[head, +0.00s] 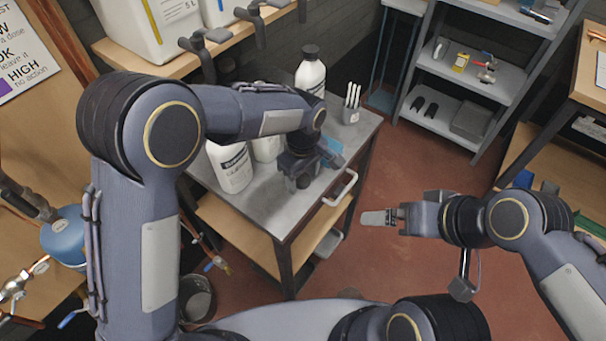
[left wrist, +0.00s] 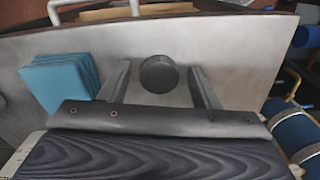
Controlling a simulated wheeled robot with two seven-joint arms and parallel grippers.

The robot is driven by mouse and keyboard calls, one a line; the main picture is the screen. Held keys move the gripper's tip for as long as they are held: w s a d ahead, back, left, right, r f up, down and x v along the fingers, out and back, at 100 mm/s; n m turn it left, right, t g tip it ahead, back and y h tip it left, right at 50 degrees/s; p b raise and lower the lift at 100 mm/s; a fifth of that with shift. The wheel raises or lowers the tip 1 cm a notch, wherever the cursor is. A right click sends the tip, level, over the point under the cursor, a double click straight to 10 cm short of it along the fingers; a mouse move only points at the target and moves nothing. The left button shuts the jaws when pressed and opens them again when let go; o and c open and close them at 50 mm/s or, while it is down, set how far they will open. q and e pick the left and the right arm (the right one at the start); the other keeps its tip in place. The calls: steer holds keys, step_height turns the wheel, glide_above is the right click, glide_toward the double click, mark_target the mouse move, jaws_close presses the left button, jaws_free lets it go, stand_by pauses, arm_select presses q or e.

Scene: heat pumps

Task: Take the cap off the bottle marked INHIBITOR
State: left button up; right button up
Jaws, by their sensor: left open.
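A white bottle (head: 230,167) with a dark-lettered label stands on the grey trolley top (head: 262,208); my left arm hides its top, and I cannot read the label surely. A second white bottle (head: 267,148) stands beside it, partly hidden. A third white bottle (head: 311,75) with a black cap stands at the back of the trolley. My left gripper (head: 303,180) points down over the trolley, right of the front bottles. In the left wrist view a round black cap (left wrist: 160,74) shows between its open fingers (left wrist: 160,88), with gaps on both sides. Whether it sits on a bottle is unclear. My right gripper (head: 380,218) hangs over the floor.
A blue cloth stack (left wrist: 60,82) lies near the left gripper. A cup of white sticks (head: 351,108) stands at the trolley's back right; its handle (head: 341,188) projects in front. Grey shelves (head: 465,80) stand at the back right. Open floor (head: 400,165) lies right of the trolley.

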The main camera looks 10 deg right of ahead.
mark_target(303, 179)
arm_select(q)
step_height(303, 179, up, 12)
steer(key=shift+r, duration=0.15)
stand_by(0.5)
